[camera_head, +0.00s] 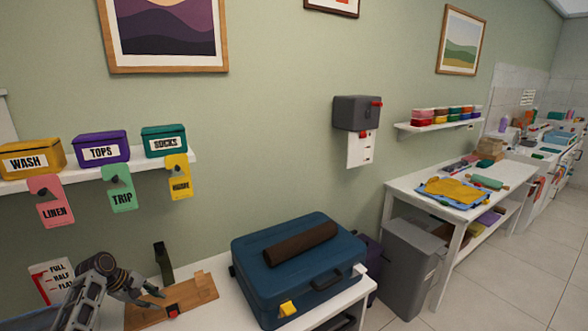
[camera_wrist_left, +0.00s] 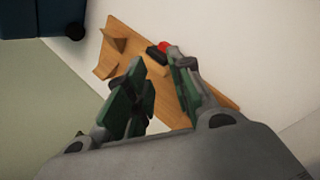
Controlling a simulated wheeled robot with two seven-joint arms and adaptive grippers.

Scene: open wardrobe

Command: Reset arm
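My left gripper (camera_head: 150,291) is at the lower left of the head view, beside a wooden board (camera_head: 200,293) on the white table. In the left wrist view, its two green-padded fingers (camera_wrist_left: 157,62) stand apart with nothing between them. The wooden board (camera_wrist_left: 210,88) shows behind the fingers, with a red button on a black base (camera_wrist_left: 163,46) near the fingertips. Whether the fingers touch the board cannot be told. My right gripper is in neither view.
A blue suitcase (camera_head: 300,277) with a brown roll (camera_head: 300,243) on top stands right of the board. A dark green upright piece (camera_head: 163,261) rises behind the board. A wall shelf (camera_head: 192,158) with labelled boxes and hanging tags is above. A grey bin (camera_head: 408,270) stands further right.

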